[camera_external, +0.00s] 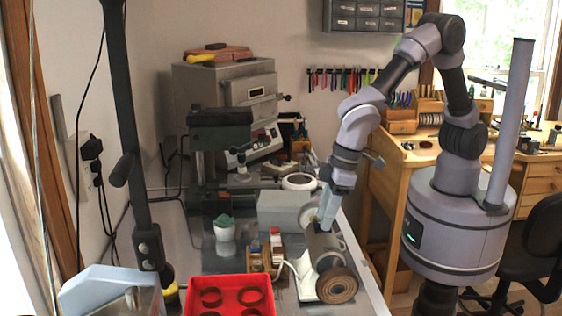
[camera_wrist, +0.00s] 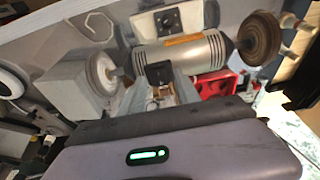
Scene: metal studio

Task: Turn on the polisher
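The polisher (camera_external: 324,248) is a grey cylindrical motor on the bench near its right edge. A brown wheel (camera_external: 337,285) is on its near end. In the wrist view the polisher's silver body (camera_wrist: 190,55) lies across the upper middle, with the brown wheel (camera_wrist: 258,38) at right and a pale wheel (camera_wrist: 103,72) at left. A dark plate with a small knob or switch (camera_wrist: 168,20) shows beside the body. My gripper (camera_external: 326,222) points down at the polisher's far end, very close to it. I cannot tell whether it touches. Its finger opening is not clear in either view.
A grey box-shaped housing (camera_external: 284,211) stands just left of the polisher. A white-and-green pot (camera_external: 225,235) stands further left. The bench is crowded.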

